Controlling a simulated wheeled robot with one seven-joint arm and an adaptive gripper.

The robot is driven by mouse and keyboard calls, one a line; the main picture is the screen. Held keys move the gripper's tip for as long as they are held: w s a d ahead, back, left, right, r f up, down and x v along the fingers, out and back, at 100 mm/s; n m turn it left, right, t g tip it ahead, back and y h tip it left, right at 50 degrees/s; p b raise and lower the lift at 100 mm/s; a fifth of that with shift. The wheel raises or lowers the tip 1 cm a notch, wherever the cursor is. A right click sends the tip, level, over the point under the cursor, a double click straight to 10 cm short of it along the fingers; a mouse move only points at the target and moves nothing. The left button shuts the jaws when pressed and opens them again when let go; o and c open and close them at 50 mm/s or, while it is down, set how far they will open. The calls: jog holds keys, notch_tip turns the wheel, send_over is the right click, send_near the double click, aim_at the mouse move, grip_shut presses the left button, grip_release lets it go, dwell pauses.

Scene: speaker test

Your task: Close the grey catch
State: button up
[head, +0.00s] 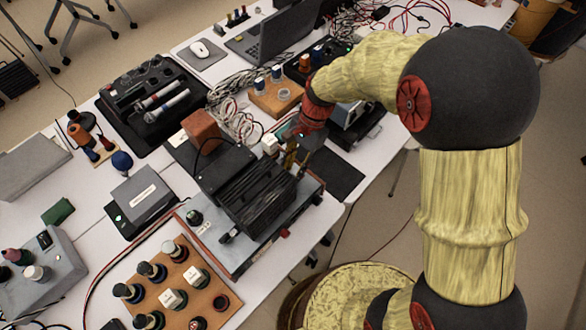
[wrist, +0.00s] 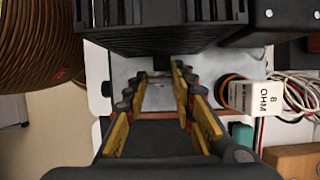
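I cannot clearly make out the grey catch in either view. A small dark part (wrist: 162,62) shows beyond my fingertips in the wrist view, at the foot of the black finned unit, too small to identify. The black finned unit (head: 262,197) sits on a grey base plate (head: 238,250) at the table edge; its fins also show at the top of the wrist view (wrist: 160,15). My gripper (head: 290,158) is at the far right end of this unit. In the wrist view my gripper (wrist: 160,75) is open, with nothing seen between its yellow fingers.
A white block marked 8 OHM (wrist: 262,97) stands close to the right of my fingers, with loose wires (wrist: 297,92) beside it. A copper-coloured coil (wrist: 38,30) is at the upper left. A wooden board with several jars (head: 180,285) lies at the front.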

grip_shut()
jog(key=shift+p, duration=0.3)
jog(key=n+p, duration=0.1)
jog(key=n+h+p, duration=0.1)
jog(key=p, duration=0.1)
jog(key=shift+a+r+n+g, duration=0.1)
jog(key=shift+r+n+g, duration=0.1)
jog(key=shift+n+g, duration=0.15)
jog(key=n+h+p, duration=0.1)
jog(key=n+p, duration=0.2)
jog(key=shift+w+a+n+g+p, duration=0.1)
jog(key=shift+n+g+p, duration=0.15)
jog(key=shift+n+p, duration=0.1)
jog(key=n+h+p, duration=0.2)
jog(key=n+p, duration=0.1)
jog(key=n, duration=0.2)
jog(key=shift+a, duration=0.15)
jog(key=shift+a+f+n+t+h+p, duration=0.1)
jog(key=shift+n+t+h+p, duration=0.35)
jog(key=shift+n, duration=0.8)
jog(key=shift+f+n+t+h+p, duration=0.15)
jog(key=shift+n+h+p, duration=0.3)
jog(key=shift+n+p, duration=0.6)
jog(key=shift+n, duration=0.4)
jog(key=o, duration=0.6)
grip_release()
